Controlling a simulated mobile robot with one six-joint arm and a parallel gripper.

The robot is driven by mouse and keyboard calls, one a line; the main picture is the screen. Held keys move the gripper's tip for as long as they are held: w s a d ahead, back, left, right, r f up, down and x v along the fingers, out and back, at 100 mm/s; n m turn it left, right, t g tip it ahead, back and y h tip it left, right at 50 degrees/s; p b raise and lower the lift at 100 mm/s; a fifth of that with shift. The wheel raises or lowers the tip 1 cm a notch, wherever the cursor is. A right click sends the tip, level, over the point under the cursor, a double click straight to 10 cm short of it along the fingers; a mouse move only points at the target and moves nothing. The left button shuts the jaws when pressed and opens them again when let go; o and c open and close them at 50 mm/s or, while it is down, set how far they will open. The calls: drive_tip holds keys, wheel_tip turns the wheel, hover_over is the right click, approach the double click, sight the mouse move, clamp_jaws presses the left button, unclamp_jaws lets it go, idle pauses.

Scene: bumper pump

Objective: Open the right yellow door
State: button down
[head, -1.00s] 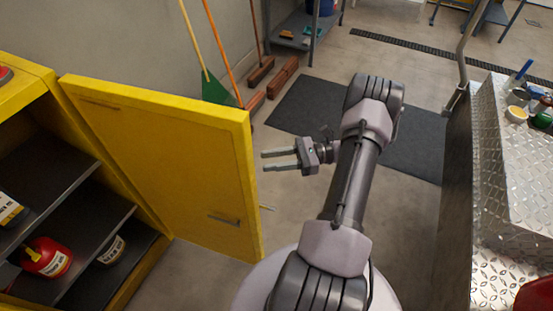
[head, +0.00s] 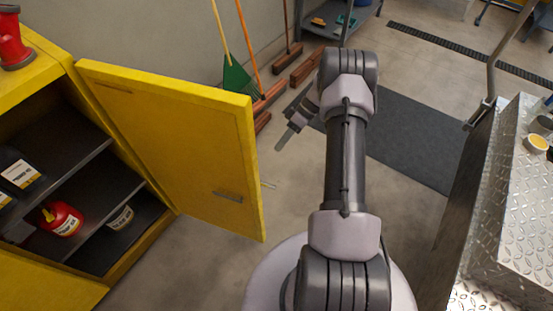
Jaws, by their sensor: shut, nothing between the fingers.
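The right yellow door (head: 180,140) of the yellow cabinet stands swung out wide from the cabinet's front. A small grey handle (head: 228,196) shows low on the face towards me, near the free edge. My gripper (head: 281,146) is to the right of the door's free edge, apart from it, and points down and left. Its fingers look closed together with nothing between them. The cabinet's inside is exposed, with dark shelves (head: 60,135) holding a red container (head: 62,219) and a labelled can (head: 120,219).
A green rake (head: 237,76) and brooms lean on the wall behind the door. A dark mat (head: 415,135) lies on the floor. A metal diamond-plate bench (head: 525,185) stands at the right. A red object (head: 12,45) sits on the cabinet top. Bare floor lies below the door.

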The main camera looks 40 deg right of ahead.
drive_tip(key=a+f+n+b, duration=0.2)
drive_tip(key=a+f+b, duration=0.1)
drive_tip(key=a+f, duration=0.5)
drive_tip(key=shift+s+a+h, duration=0.35)
drive_tip(key=shift+a+h, duration=0.05)
